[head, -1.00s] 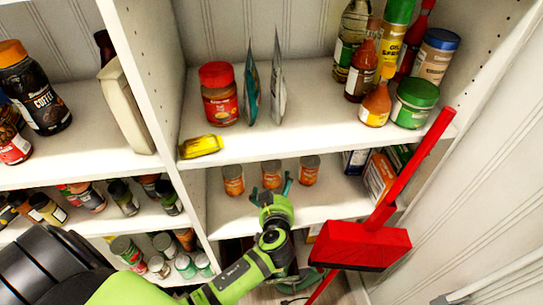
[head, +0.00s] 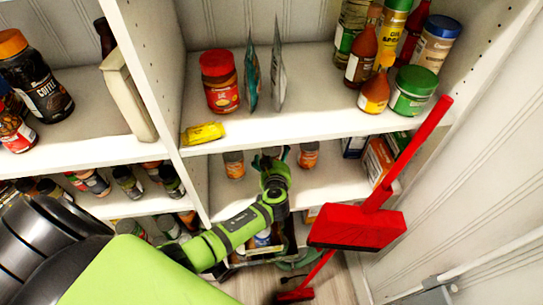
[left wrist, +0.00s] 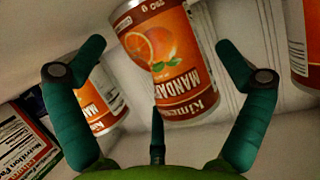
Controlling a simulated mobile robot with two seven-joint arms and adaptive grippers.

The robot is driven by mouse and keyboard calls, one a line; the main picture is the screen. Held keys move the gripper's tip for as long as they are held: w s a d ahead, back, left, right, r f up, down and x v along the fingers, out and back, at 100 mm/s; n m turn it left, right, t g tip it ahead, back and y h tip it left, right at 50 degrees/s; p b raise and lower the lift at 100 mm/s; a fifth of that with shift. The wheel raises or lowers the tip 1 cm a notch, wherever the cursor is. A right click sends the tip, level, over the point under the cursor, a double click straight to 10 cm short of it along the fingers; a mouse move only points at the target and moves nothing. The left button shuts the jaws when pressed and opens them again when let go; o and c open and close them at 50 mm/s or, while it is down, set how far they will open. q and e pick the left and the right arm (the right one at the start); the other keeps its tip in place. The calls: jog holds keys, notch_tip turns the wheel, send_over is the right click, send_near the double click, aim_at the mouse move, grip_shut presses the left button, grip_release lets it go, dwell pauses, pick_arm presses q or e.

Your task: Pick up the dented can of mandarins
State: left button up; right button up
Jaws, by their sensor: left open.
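In the left wrist view an orange can of mandarins (left wrist: 168,55) stands straight ahead between the fingers of my left gripper (left wrist: 158,50). I cannot make out a dent on it for sure. A second mandarin can (left wrist: 103,102) is partly behind the left-hand finger, and a third can (left wrist: 306,40) is cut off at the right edge. In the head view my left gripper (head: 273,160) is open on the lower shelf, around or just in front of the middle can, which it mostly hides. The other cans stand to its left (head: 234,166) and right (head: 308,156). My right gripper is not in view.
The shelf above (head: 300,118) overhangs the gripper and carries a yellow packet (head: 203,133) at its edge. A red broom or dustpan (head: 358,228) leans at the right. Boxes (head: 378,160) stand to the right of the cans.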

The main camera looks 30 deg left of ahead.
pick_arm(q)
jog(key=c, duration=1.3)
jog(key=shift+r, duration=0.1)
